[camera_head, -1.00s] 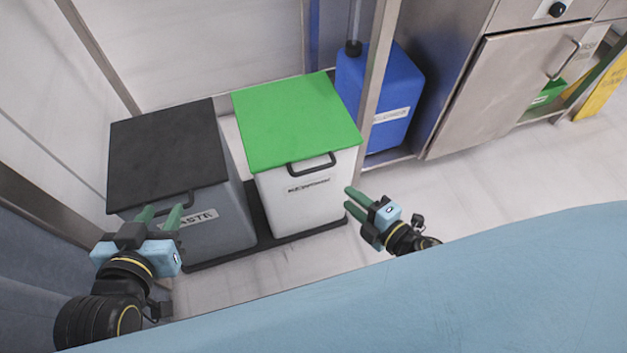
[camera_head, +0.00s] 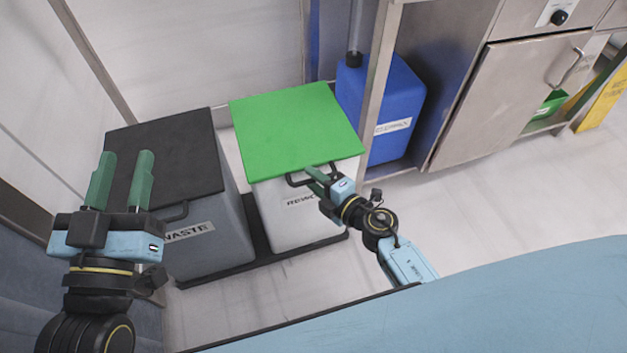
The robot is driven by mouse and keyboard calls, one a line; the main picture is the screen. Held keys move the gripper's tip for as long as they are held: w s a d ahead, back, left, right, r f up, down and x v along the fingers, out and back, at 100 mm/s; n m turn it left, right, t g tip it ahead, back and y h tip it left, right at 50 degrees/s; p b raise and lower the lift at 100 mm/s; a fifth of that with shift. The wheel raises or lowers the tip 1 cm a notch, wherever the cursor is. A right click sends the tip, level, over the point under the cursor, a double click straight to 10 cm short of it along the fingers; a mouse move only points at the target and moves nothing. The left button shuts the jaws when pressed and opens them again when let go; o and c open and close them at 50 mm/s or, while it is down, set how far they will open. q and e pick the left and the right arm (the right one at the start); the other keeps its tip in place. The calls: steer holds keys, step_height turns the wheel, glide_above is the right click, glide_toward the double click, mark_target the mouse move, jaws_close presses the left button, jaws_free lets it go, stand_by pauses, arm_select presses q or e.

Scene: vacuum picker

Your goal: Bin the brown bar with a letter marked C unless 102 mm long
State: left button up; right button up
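No brown bar shows in this view. A grey bin with a black lid (camera_head: 178,150) and a label reading WASTE stands at the left. A white bin with a green lid (camera_head: 290,125) stands beside it, its label partly hidden by my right gripper. Both lids are shut. My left gripper (camera_head: 124,165) is open and empty, its green fingers apart in front of the black lid. My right gripper (camera_head: 312,180) is at the green lid's black handle (camera_head: 297,181). Its fingers look close together; I cannot tell whether they grip the handle.
A steel cabinet (camera_head: 510,100) is further right. A light blue surface (camera_head: 480,310) fills the lower right. The pale floor between is clear.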

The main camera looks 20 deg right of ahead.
steer(key=shift+w+a, duration=0.2)
steer(key=shift+w, duration=0.15)
jaws_close()
